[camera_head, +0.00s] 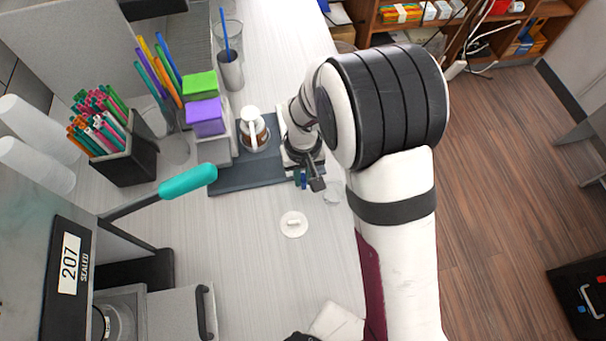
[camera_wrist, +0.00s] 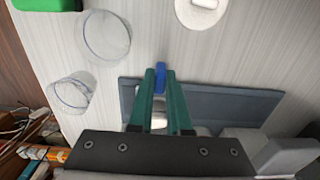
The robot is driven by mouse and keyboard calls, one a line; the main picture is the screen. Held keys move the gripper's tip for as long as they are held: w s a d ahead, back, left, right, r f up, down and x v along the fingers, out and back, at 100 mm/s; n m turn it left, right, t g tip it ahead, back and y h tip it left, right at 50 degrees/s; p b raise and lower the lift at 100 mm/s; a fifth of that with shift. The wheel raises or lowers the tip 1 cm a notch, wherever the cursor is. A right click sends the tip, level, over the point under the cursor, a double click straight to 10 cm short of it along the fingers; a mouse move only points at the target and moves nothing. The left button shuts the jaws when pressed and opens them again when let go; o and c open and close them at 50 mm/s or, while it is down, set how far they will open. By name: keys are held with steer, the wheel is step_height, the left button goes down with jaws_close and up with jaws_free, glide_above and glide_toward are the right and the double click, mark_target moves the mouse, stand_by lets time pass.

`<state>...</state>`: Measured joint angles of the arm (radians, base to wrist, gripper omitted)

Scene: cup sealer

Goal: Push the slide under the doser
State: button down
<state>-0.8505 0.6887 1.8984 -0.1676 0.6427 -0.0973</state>
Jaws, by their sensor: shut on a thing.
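My gripper (camera_head: 301,179) is low at the front right edge of the dark base plate (camera_head: 240,181). In the wrist view the green fingers of my gripper (camera_wrist: 161,76) are shut on a small blue piece (camera_wrist: 161,68), which looks like the slide's handle. The plate also shows beyond the fingers in the wrist view (camera_wrist: 225,99). A white-topped pump jar with brown contents (camera_head: 253,132), likely the doser, stands on the plate left of my wrist. The slide's body is mostly hidden by my fingers and wrist.
A white disc with a small handle (camera_head: 293,224) lies in front of the plate. Clear cups (camera_wrist: 105,37) stand near the counter's edge. Green (camera_head: 200,85) and purple (camera_head: 206,117) blocks sit on grey stands. A sealer with a teal lever (camera_head: 188,182) is front left.

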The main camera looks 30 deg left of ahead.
stand_by(0.8)
steer(key=s+a, duration=1.3)
steer(key=shift+s+a, duration=0.1)
steer(key=shift+a, duration=0.05)
steer(key=c, duration=1.1)
jaws_free()
steer(key=shift+o, duration=1.2)
steer(key=shift+d, duration=0.2)
